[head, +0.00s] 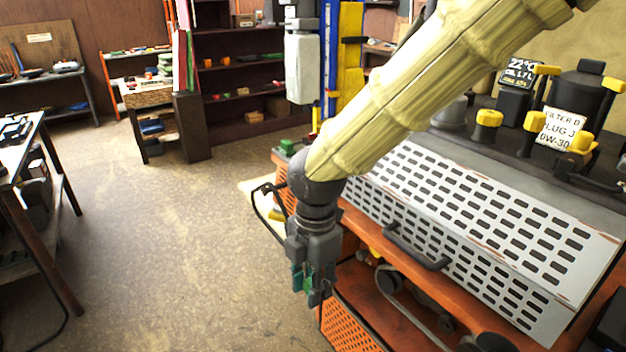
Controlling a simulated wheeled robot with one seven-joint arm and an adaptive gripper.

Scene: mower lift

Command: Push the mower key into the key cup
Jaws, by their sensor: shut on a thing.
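My gripper (312,292) hangs pointing down in the middle of the head view, in front of the mower's left end. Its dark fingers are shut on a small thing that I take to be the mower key. Green shows at the fingers, but I cannot tell whether it is the key or part of the gripper. The key's shape is mostly hidden. I cannot make out the key cup in this view. The orange mower (375,235) stands on the right, with a slotted grey cover (480,225) and a black handle (415,247).
Yellow-capped fillers (487,118) and a white label card (560,132) are on the mower's top. A small green block (287,147) sits at its far left corner. A workbench (25,150) stands at the left edge. The floor (160,250) between is clear.

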